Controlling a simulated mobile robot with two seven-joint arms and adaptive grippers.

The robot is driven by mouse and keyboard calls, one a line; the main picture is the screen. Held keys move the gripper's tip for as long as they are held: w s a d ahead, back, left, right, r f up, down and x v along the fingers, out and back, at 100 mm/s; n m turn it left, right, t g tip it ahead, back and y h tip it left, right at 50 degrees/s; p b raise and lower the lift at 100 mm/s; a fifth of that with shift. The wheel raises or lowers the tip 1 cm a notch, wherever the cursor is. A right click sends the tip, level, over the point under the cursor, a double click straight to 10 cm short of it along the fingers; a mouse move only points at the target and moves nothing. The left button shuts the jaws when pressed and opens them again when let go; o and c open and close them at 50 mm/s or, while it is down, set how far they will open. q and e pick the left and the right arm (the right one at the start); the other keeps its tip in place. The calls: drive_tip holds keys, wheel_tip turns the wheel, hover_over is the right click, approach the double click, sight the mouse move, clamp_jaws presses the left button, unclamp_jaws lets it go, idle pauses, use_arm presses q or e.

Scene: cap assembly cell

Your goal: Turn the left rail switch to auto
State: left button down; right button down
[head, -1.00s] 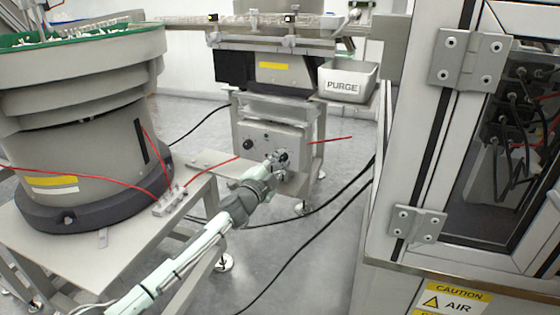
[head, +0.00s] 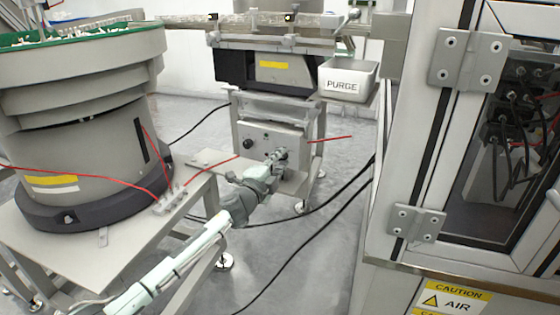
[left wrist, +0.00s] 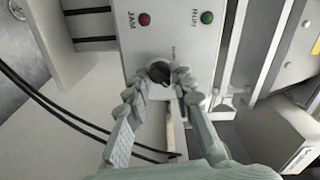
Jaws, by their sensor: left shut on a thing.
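The rail switch is a dark round knob (left wrist: 159,72) on a pale grey control panel (left wrist: 142,50), below a red JAM lamp (left wrist: 144,19) and a green RUN lamp (left wrist: 207,17). My left gripper (left wrist: 161,80) has its two fingers on either side of the knob and is shut on it. The small print beside the knob is too small to read. In the head view my left gripper (head: 281,154) is at the right part of the control box (head: 268,140) and hides that switch. My right gripper is in neither view.
Another black knob (head: 248,144) is at the box's left. A bowl feeder (head: 75,120) stands left, a PURGE bin (head: 347,80) above right, and a framed machine cabinet (head: 425,150) at right. A red line (head: 330,139) and black cables run nearby.

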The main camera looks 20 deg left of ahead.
use_arm(q)
drive_tip(key=c, duration=1.3)
unclamp_jaws()
drive_tip(key=shift+s, duration=0.1)
drive_tip(key=s+a, duration=0.1)
drive_tip(key=s, duration=1)
drive_tip(key=shift+s+a, duration=0.35)
